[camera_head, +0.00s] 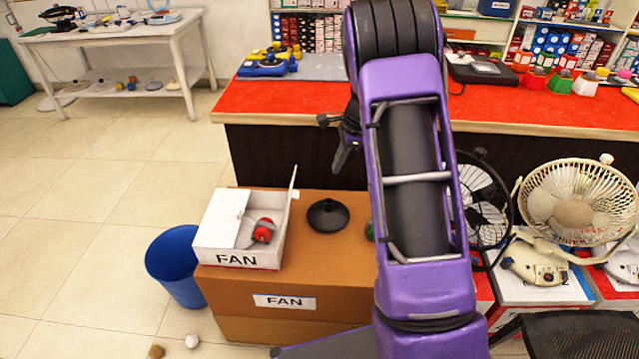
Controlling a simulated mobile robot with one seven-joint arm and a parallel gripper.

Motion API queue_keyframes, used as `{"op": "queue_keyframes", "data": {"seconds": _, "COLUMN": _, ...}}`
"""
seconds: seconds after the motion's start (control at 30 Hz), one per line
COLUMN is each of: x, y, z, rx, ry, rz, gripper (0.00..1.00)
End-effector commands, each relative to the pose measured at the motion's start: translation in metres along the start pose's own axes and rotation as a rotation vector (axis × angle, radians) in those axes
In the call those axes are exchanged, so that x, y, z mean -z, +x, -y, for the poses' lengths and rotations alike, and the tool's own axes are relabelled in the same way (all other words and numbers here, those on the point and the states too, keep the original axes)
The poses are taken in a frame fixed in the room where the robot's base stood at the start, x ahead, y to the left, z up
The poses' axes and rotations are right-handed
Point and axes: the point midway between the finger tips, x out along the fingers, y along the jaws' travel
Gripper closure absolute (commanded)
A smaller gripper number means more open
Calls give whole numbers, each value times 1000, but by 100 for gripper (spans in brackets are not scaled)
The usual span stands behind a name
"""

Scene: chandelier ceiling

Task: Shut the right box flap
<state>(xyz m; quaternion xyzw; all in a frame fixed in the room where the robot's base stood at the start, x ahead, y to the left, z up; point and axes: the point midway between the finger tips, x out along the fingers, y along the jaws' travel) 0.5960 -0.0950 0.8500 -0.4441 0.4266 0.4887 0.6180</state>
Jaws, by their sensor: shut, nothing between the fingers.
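A small white box (236,259) marked FAN stands on a large brown cardboard box (330,266), also marked FAN. The white box's left flap (222,217) lies folded over its left part. Its right flap (292,190) stands up, roughly upright, along the right side. A red object (263,231) shows inside through the open right part. My gripper (340,160) is shut and empty. It hangs in the air in front of the red counter, above and to the right of the white box, apart from the flap. My purple arm hides part of the brown box.
A black round base (328,215) sits on the brown box, right of the white box. A blue bin (178,266) stands on the floor at left. The red counter (300,101) runs behind. Fans (575,210) stand at right. Floor at left is mostly clear.

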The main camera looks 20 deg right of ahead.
Motion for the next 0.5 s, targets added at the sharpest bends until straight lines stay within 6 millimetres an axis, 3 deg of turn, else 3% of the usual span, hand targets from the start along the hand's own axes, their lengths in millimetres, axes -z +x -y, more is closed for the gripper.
{"op": "queue_keyframes", "data": {"seconds": 0.03, "x": 4, "y": 11, "z": -6, "rx": -20, "ry": 70, "rz": 69, "gripper": 100}}
{"op": "queue_keyframes", "data": {"seconds": 0.2, "x": 1, "y": 24, "z": -12, "rx": -52, "ry": 199, "rz": 221, "gripper": 100}}
{"op": "queue_keyframes", "data": {"seconds": 0.37, "x": -4, "y": 36, "z": -13, "rx": -60, "ry": 224, "rz": 254, "gripper": 100}}
{"op": "queue_keyframes", "data": {"seconds": 0.5, "x": -9, "y": 59, "z": -14, "rx": -61, "ry": 222, "rz": 252, "gripper": 100}}
